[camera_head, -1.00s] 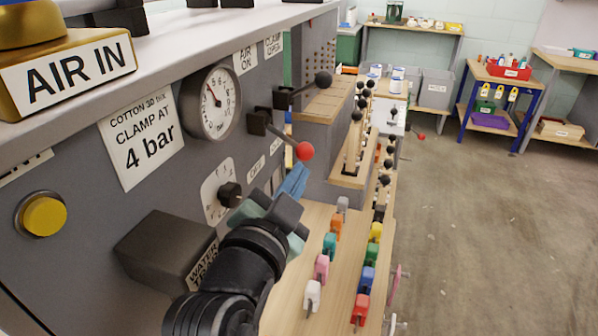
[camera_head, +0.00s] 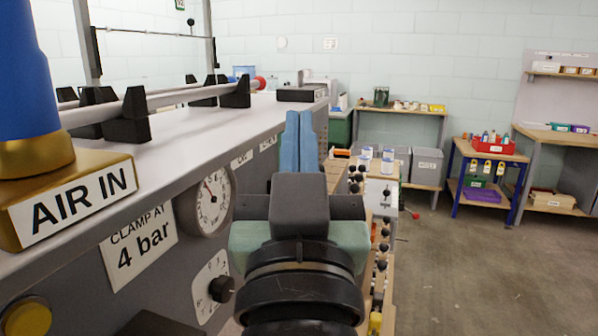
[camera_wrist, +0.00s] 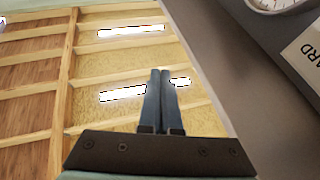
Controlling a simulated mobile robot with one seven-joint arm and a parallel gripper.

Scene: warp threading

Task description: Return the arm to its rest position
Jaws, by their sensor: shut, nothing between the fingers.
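My gripper (camera_head: 299,122) is in the middle of the head view, with its blue fingers pointing up and held together, empty. It stands just right of the grey machine panel, in front of the far end of the machine. In the wrist view my gripper (camera_wrist: 162,75) also shows shut, its fingers side by side against a ceiling with wooden beams (camera_wrist: 66,75). Nothing is between the fingers.
The machine panel carries a pressure gauge (camera_head: 208,200), a knob (camera_head: 221,289) and a yellow button (camera_head: 27,317). An AIR IN block (camera_head: 78,199) stands on its top at left. Shelves and a blue-legged cart (camera_head: 487,152) stand at the back. The floor (camera_head: 470,260) at right is clear.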

